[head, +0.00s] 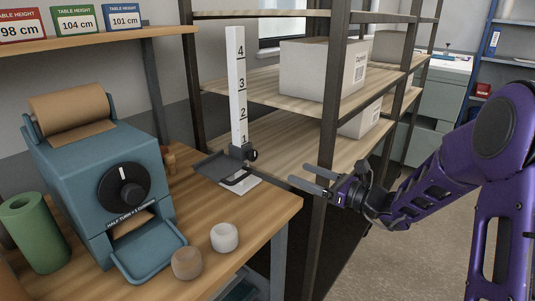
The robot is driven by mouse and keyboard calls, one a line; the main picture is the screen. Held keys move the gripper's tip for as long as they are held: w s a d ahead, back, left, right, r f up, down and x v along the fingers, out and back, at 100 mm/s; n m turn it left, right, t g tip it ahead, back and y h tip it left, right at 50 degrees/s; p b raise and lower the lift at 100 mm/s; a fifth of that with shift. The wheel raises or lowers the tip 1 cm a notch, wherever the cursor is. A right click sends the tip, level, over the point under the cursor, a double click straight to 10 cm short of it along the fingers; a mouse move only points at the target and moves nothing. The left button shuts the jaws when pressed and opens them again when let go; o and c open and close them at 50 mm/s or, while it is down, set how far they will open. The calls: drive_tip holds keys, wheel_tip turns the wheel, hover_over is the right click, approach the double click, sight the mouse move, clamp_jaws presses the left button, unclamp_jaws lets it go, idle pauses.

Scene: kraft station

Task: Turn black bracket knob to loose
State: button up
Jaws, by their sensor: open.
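The black bracket knob (252,155) is on the right side of a dark bracket (237,152), low on an upright white post (236,85) with numbers 1 to 4. A dark flat tray (212,166) extends left from the bracket. The post stands on a white base (244,186) at the table's right end. I cannot tell from this view whether the knob is tight or loose. My gripper (297,175) is open and empty, to the right of and slightly below the knob, apart from it. Its fingers point left toward the post.
A blue-teal paper dispenser (88,165) with a black dial (125,187) stands on the wooden table at left. A green roll (38,232), a brown piece (187,262) and a white piece (224,237) sit nearby. A shelf rack with boxes (322,68) stands behind my gripper.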

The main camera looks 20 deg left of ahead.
sight(255, 156)
drive_tip(key=x, duration=1.5)
drive_tip(key=shift+a, duration=0.1)
drive_tip(key=shift+c, duration=0.2)
clamp_jaws()
drive_tip(key=shift+f+b, duration=0.15)
drive_tip(key=shift+b, duration=0.3)
